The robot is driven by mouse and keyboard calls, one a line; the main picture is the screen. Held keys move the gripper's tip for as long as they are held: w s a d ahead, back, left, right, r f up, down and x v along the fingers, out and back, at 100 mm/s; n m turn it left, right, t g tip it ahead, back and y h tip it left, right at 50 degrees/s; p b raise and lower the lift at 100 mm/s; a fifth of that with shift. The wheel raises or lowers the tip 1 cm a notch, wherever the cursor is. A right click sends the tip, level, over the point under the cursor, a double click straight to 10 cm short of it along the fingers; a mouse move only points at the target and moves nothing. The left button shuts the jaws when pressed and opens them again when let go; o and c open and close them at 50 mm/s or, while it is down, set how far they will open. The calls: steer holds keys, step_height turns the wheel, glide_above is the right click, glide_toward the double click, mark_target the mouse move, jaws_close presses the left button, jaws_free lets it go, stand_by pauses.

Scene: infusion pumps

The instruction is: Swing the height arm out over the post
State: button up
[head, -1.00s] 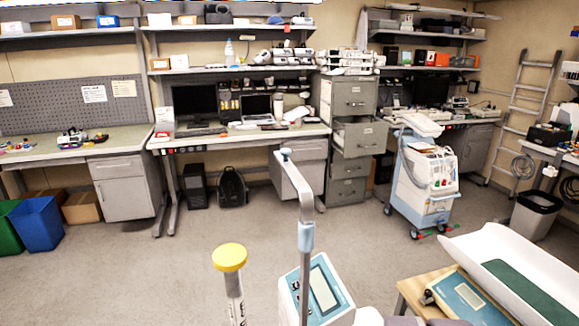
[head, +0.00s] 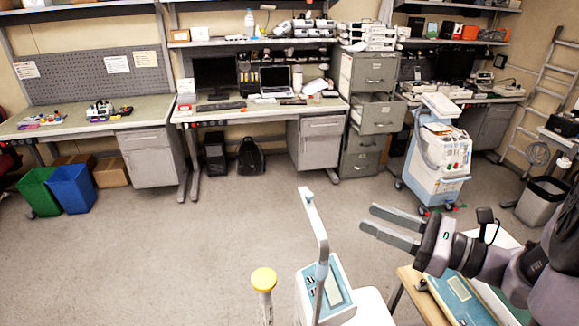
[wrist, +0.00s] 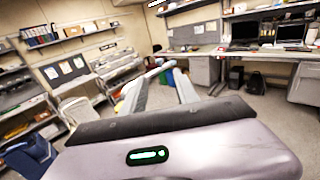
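The height arm (head: 312,218) is a pale grey bar at the top of an upright rod with a light blue sleeve, in the lower middle of the head view. It reaches away from me and slightly left. The post (head: 264,299) with a yellow cap (head: 263,279) stands left of the rod; the bar is not over the cap. My gripper (head: 368,217) is right of the height arm, its two fingers apart, empty and pointing left. In the wrist view, the fingers (wrist: 158,86) show a gap. A pale bar beyond their tips may be the height arm.
A blue and white display unit (head: 338,290) stands beside the rod. A wooden table (head: 411,277) with a blue scale (head: 452,298) lies under my arm. A wheeled cart (head: 437,165) stands behind. The floor around the bar is open; desks line the wall.

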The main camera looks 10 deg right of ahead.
mark_target(310, 194)
steer(key=p+x, duration=0.1)
steer(key=x, duration=1.4)
steer(key=shift+w+a+f, duration=0.1)
steer(key=shift+a+f, duration=0.05)
steer(key=shift+a, duration=0.1)
steer(key=shift+d, duration=0.1)
jaws_close()
stand_by(0.5)
